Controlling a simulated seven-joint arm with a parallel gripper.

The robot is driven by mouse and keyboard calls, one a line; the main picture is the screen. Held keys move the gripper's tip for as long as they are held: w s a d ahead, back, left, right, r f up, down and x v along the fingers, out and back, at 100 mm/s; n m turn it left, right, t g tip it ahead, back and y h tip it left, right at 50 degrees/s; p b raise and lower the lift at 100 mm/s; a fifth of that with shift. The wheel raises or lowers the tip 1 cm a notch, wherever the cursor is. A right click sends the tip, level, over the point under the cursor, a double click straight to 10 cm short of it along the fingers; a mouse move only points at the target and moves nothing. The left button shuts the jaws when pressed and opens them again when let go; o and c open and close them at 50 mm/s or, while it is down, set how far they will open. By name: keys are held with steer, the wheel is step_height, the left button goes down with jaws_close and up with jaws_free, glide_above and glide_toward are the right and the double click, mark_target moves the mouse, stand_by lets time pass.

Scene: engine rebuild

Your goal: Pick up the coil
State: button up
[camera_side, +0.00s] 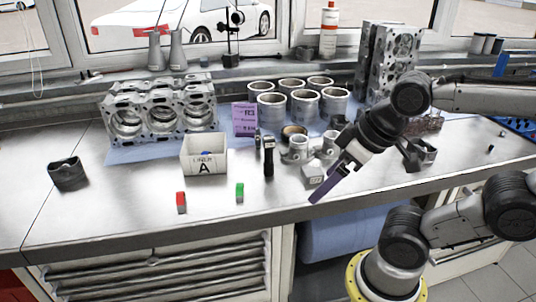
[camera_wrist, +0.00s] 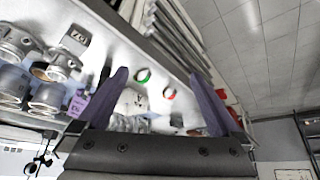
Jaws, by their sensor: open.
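What looks like the coil (camera_side: 268,157) is a slim dark upright part with a wider head, standing on the bench right of the white box. In the wrist view, a dark shape beside the left finger may be the coil, but it is too small to be sure. My gripper (camera_side: 317,196) has purple fingers and hangs at the front edge of the bench, right of and nearer the front than the coil, apart from it. In the wrist view my gripper (camera_wrist: 158,74) shows its fingers spread apart with nothing held between them.
A white box marked A (camera_side: 203,158) stands left of the coil. A small pale block (camera_side: 313,174) and pistons are close to my gripper. Cylinder liners (camera_side: 272,108) stand behind.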

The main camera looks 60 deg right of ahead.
stand_by(0.4)
steer(key=c, duration=0.4)
steer(key=shift+o, duration=0.2)
steer(key=w+d+r+m+h, duration=0.1)
steer(key=w+d+r+m, duration=0.2)
steer(key=w+r+m, duration=0.3)
steer(key=m+g+h, duration=0.2)
steer(key=m+g, duration=0.1)
steer(key=m, duration=0.1)
glide_above(269, 138)
steer(key=s+a, duration=0.1)
steer(key=f, duration=0.7)
steer(key=shift+s+a+f, duration=0.1)
steer(key=shift+a+f, duration=0.1)
steer(key=shift+x, duration=3)
